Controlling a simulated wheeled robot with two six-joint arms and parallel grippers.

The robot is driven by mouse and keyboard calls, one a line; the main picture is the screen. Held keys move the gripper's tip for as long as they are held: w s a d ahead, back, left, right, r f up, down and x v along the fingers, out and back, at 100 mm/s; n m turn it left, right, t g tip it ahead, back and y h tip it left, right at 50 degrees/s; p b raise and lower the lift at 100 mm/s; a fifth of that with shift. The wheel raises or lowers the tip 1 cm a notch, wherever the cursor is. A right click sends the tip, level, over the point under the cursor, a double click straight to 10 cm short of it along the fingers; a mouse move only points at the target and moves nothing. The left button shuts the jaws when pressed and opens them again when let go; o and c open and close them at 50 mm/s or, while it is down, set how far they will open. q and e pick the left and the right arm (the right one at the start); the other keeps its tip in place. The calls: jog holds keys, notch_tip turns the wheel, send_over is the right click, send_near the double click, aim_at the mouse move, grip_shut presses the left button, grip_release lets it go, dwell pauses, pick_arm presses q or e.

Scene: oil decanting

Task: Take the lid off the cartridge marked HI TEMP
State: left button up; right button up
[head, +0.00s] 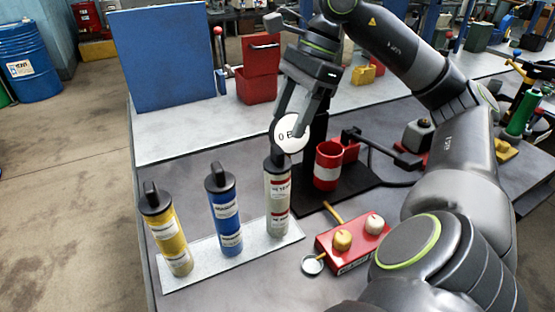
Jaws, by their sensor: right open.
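The cartridge marked HI TEMP (278,190) is pale grey with red and white labels. It stands upright at the right end of a light grey tray (205,272). Its black lid (276,152) with an upright tab is on top. My right gripper (288,124) is open and points down just above the lid, with its fingertips close to the tab. I cannot tell whether they touch it. A blue cartridge (228,232) and a yellow cartridge (172,240), both with black lids, stand to the left. My left gripper is not in view.
A round white dial (291,133) is right behind the gripper. A red and white cup (327,166) stands on a black base to the right. A red box (350,247) with two knobs is in front. A blue panel (160,60) stands behind. The table left of the tray is narrow.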

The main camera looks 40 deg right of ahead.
aim_at(278, 147)
jog(key=x, duration=0.2)
jog(key=shift+a+f, duration=0.15)
jog(key=shift+f, duration=0.15)
jog(key=p+x, duration=0.1)
jog(key=x, duration=0.2)
jog(key=shift+a+f, duration=0.1)
jog(key=shift+f, duration=0.3)
jog(key=shift+w+a+f+p, duration=0.1)
jog(key=shift+a+f+p, duration=0.2)
jog(key=shift+f, duration=0.35)
jog(key=shift+d, duration=0.1)
jog(key=c, duration=0.6)
jog(key=shift+c, duration=0.2)
